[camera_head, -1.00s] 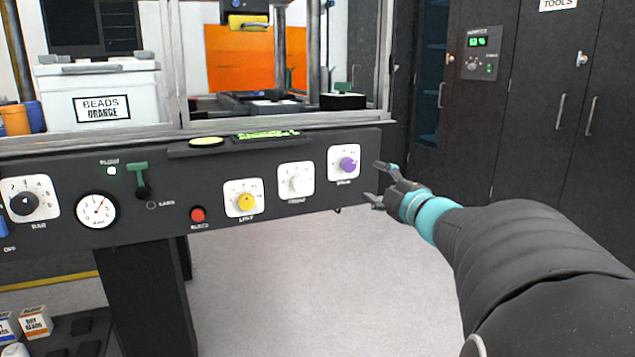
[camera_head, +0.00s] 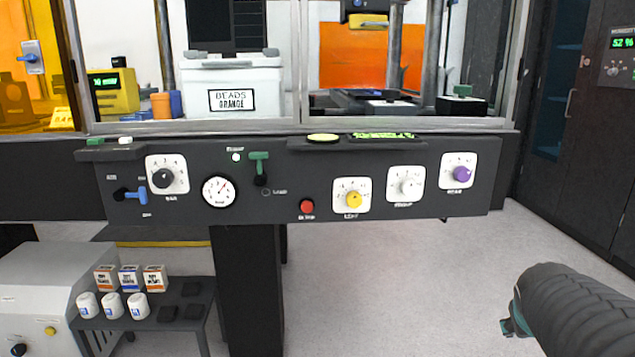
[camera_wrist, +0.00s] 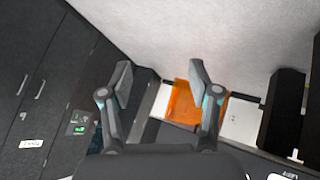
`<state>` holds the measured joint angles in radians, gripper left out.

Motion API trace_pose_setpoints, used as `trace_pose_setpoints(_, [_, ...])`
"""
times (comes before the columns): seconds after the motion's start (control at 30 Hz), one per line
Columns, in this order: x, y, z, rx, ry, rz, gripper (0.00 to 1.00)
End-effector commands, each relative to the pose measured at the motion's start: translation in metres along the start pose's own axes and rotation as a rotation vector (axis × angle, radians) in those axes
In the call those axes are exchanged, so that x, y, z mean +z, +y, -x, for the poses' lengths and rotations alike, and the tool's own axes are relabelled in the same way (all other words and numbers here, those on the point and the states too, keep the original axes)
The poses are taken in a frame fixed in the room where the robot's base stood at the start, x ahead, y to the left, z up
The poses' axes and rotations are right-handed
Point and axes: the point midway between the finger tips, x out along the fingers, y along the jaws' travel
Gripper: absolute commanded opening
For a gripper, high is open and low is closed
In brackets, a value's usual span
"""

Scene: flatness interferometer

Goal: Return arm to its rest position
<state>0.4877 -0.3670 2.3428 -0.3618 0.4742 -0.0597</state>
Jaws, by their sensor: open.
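My arm reaches in from the lower right of the head view, held low over the floor. Its end (camera_head: 514,322) is mostly foreshortened there, with a small teal part showing and the fingertips hard to make out. In the wrist view my gripper (camera_wrist: 160,78) has its two fingers spread apart with nothing between them. It is clear of the dark control panel (camera_head: 290,205), which stands to its left and farther off.
The panel carries a purple knob (camera_head: 462,174), a yellow knob (camera_head: 353,199) and a red button (camera_head: 307,206). Dark cabinets (camera_head: 590,150) stand at the right. A low shelf (camera_head: 190,318) with small boxes is at lower left. Floor (camera_head: 400,290) between is clear.

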Motion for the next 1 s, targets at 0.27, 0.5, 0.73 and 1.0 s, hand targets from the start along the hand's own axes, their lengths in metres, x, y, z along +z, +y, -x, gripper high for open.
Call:
trace_pose_setpoints(0.27, [0.083,-0.121,0.098,-0.322,-0.233,-0.090,0.62])
trace_pose_setpoints(0.5, [0.086,-0.158,0.147,-0.442,-0.126,0.009,0.62])
trace_pose_setpoints(0.73, [0.084,-0.167,0.156,-0.464,-0.102,0.045,0.62])
trace_pose_setpoints(1.0, [0.084,-0.166,0.155,-0.463,-0.102,0.044,0.62])
